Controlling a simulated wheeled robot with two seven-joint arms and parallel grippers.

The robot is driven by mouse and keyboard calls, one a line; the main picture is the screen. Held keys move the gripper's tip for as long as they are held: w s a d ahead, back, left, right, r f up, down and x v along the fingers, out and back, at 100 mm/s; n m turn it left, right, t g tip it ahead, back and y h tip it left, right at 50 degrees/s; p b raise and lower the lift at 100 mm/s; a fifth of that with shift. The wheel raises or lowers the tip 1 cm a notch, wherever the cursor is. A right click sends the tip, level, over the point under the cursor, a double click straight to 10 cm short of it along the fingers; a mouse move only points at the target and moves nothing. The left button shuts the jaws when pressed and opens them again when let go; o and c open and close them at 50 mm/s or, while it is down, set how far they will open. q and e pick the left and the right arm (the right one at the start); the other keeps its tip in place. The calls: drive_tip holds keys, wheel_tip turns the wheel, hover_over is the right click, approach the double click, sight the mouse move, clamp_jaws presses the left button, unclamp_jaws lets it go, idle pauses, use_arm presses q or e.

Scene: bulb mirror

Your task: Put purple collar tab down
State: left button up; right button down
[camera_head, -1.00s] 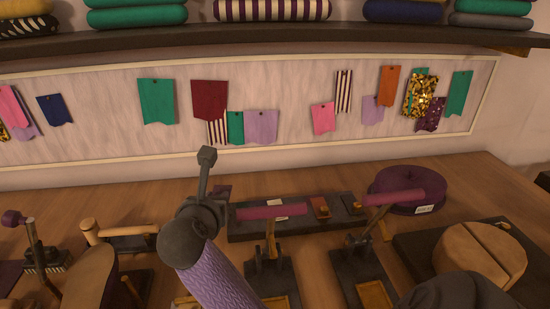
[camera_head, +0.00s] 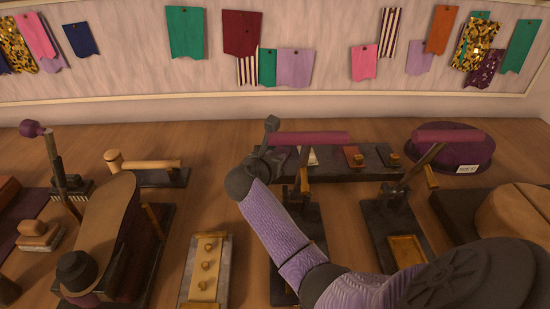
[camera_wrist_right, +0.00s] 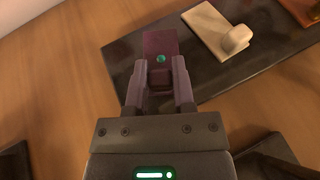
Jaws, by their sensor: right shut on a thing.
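The purple collar tab (camera_wrist_right: 160,42), a dark purple plate with a small green stud, shows in the right wrist view. My right gripper (camera_wrist_right: 158,68) is shut on its near end. The tab's far part overlaps the left end of a dark slab (camera_wrist_right: 215,80); I cannot tell if it touches. In the head view my purple-sleeved right arm reaches to the left end of this slab (camera_head: 345,174). There the fingers and tab are hidden or too small to make out. My left gripper is not in view.
A cream tab with a knob (camera_wrist_right: 218,35) lies on the slab right of the purple tab. Two presses with raised purple handles (camera_head: 310,138) (camera_head: 448,136) stand near the slab. A purple round cushion (camera_head: 476,157) is at right. A tan padded form (camera_head: 103,225) stands left.

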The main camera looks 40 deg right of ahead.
drive_tip(key=shift+f, duration=0.2)
drive_tip(key=shift+c, duration=2.4)
unclamp_jaws()
drive_tip(key=shift+r, duration=0.1)
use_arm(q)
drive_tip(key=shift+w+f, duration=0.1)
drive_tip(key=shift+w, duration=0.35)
use_arm(e)
drive_tip(key=shift+r, duration=0.3)
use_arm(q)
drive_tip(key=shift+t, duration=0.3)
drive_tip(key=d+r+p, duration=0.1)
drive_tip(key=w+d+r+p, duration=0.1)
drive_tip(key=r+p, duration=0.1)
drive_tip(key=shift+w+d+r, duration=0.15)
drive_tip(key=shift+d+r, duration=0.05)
use_arm(e)
drive_tip(key=v, duration=1.2)
drive_tip(key=shift+s+f, duration=0.15)
drive_tip(key=shift+f, duration=0.05)
